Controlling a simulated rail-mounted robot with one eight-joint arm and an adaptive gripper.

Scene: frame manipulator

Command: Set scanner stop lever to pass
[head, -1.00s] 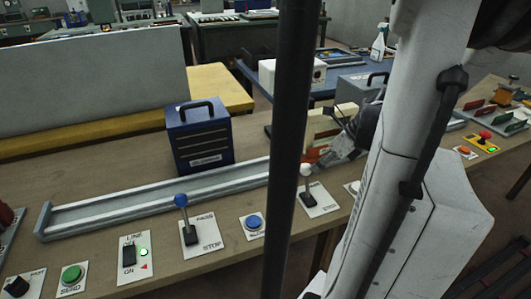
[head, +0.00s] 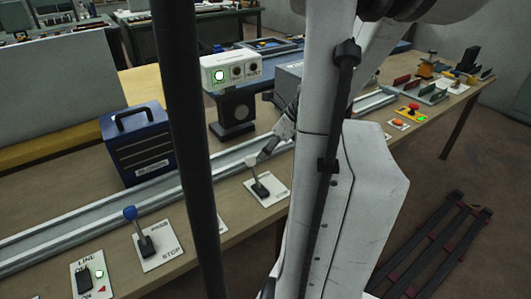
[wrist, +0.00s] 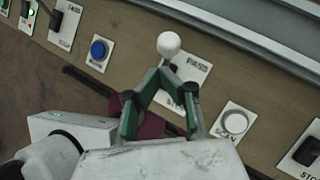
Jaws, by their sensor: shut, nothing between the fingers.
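The white-knobbed lever (head: 261,188) stands on a PASS/STOP plate at the front of the bench in the head view. In the wrist view its white knob (wrist: 168,44) shows just beyond my fingertips, and the plate (wrist: 195,72) lies behind them. The fingers hide the lever's base, so I cannot tell its exact position. My gripper (wrist: 163,77) is shut, its green fingers meeting at the tips close to the lever; I cannot tell whether they touch it. In the head view my gripper (head: 270,147) is beside the knob, slightly to its right.
A blue-knobbed lever (head: 143,235) on a similar plate stands to the left. A blue button (wrist: 98,49) and a white SCAN button (wrist: 235,122) flank the white lever. A grey rail (head: 95,222) runs behind, with a blue case (head: 138,148) and a white box with a green light (head: 230,70).

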